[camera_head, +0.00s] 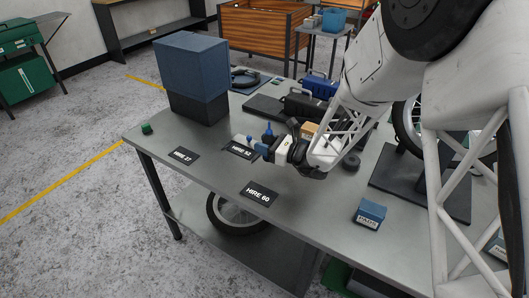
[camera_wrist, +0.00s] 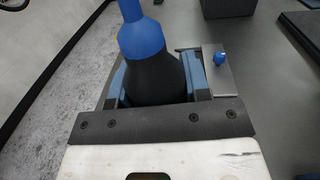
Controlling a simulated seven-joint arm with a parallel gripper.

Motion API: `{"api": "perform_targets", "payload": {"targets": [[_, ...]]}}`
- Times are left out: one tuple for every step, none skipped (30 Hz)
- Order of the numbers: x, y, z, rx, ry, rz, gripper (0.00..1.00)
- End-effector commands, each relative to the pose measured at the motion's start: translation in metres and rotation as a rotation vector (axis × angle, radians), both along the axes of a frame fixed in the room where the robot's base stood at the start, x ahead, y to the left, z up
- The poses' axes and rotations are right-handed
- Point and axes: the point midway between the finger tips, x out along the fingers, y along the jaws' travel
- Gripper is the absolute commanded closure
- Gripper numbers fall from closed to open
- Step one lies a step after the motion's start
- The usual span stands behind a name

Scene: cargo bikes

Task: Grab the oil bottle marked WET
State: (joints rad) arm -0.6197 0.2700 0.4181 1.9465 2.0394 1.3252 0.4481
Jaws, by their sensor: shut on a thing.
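My gripper (camera_head: 262,146) is low over the left part of the grey workbench (camera_head: 215,180), beside the HIRE 52 sign. In the wrist view, the two blue fingers of my gripper (camera_wrist: 155,82) are shut on a bottle (camera_wrist: 153,72) with a dark body and a blue top. The bottle stands between the fingers, its blue nozzle pointing to the top of the view. In the head view its blue tip (camera_head: 268,131) shows just above my gripper. No WET marking is readable in either view, and the lower part of the bottle is hidden.
A tall blue box (camera_head: 192,70) stands on a black block behind. Signs HIRE 27 (camera_head: 184,155), HIRE 52 (camera_head: 240,150) and HIRE 60 (camera_head: 258,195) lie near the front edge. A small blue box (camera_head: 369,213) is to the right. A blue knob (camera_wrist: 220,58) is near the right finger.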

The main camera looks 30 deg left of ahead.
Motion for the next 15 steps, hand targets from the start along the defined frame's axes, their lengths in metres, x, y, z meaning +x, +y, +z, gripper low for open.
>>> {"api": "perform_targets", "payload": {"targets": [[0.0, 0.0, 0.012, 0.002, -0.005, 0.0, 0.82], [0.0, 0.0, 0.018, 0.001, -0.005, -0.001, 0.82], [0.0, 0.0, 0.026, 0.001, -0.004, -0.001, 0.82], [0.0, 0.0, 0.033, 0.002, -0.004, -0.001, 0.82], [0.0, 0.0, 0.04, 0.002, -0.005, -0.001, 0.82], [0.0, 0.0, 0.049, 0.002, -0.004, -0.001, 0.82], [0.0, 0.0, 0.056, 0.002, -0.004, -0.001, 0.82], [0.0, 0.0, 0.063, 0.002, -0.005, -0.001, 0.82], [0.0, 0.0, 0.072, 0.001, -0.004, 0.0, 0.82], [0.0, 0.0, 0.08, 0.001, -0.005, 0.0, 0.82], [0.0, 0.0, 0.087, 0.002, -0.005, 0.0, 0.82], [0.0, 0.0, 0.098, 0.003, -0.005, 0.0, 0.82], [0.0, 0.0, 0.105, 0.002, -0.005, 0.0, 0.82], [0.0, 0.0, 0.112, 0.002, -0.005, -0.001, 0.82], [0.0, 0.0, 0.122, 0.002, -0.005, -0.001, 0.82]]}}
